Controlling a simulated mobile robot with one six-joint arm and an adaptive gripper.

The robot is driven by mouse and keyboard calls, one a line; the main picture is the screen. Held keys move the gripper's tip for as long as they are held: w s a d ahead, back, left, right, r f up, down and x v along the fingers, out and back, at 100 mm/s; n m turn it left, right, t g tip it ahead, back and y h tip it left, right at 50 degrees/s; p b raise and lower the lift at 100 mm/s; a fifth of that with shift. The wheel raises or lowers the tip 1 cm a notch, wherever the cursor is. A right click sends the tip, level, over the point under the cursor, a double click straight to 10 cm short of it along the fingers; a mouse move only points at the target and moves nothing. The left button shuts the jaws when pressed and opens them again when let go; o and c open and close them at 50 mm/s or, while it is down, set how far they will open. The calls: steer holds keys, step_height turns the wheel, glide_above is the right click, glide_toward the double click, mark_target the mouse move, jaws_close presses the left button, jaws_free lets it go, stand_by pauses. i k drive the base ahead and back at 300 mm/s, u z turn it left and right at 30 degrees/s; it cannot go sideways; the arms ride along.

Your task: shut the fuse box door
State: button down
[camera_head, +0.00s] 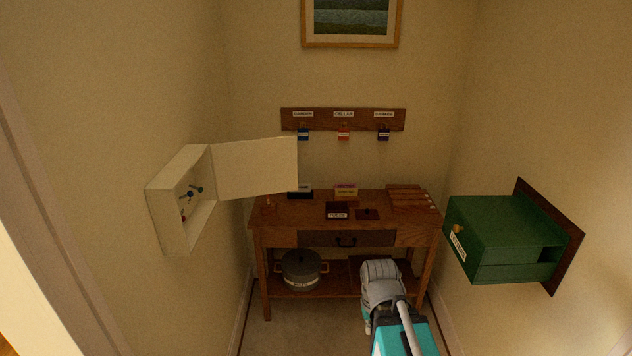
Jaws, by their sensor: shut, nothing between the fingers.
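The fuse box (165,218) is a cream box on the left wall. Its flat cream door (256,167) stands wide open, swung out to the right from the box's far side. Inside the box are small blue and red parts, too small to make out clearly. Part of my arm shows at the bottom, low in front of the desk and well to the right of the door. I cannot make out my gripper's fingers in this view.
A wooden desk (280,212) stands at the back, with small boxes on top and a lidded pot (300,268) on its lower shelf. A green box (505,222) juts from the right wall. A key rack (343,120) hangs above the desk. The floor left of my arm looks clear.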

mark_target(249, 168)
steer(key=z, duration=0.2)
steer(key=i, duration=1.3)
steer(key=u, duration=0.7)
